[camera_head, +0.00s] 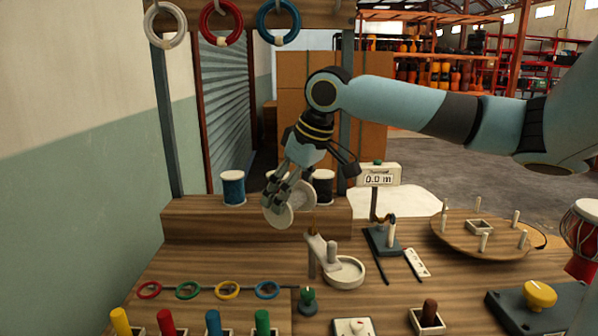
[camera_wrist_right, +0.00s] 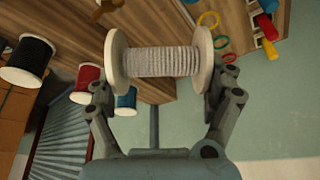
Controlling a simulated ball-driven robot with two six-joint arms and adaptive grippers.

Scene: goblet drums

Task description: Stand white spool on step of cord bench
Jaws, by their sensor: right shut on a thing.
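The white spool (camera_head: 279,213), wound with pale cord, is in my right gripper (camera_head: 287,192), which is shut on it. The spool is tilted, with its flanges facing sideways, in front of or over the front edge of the wooden step (camera_head: 190,223); its exact height is unclear. In the right wrist view the white spool (camera_wrist_right: 165,62) lies across between the two fingers, one at each flange. On the step stand a blue spool (camera_head: 232,190) and a black spool (camera_head: 323,189). A red spool (camera_wrist_right: 88,82) between them is mostly hidden by my gripper in the head view. My left gripper is out of view.
A crank arm with a round white cup (camera_head: 345,271) stands on the bench just in front of the held spool. A length display (camera_head: 378,175) and a round peg board (camera_head: 485,235) are to the right. Coloured rings and pegs line the front left. The step's left end is bare.

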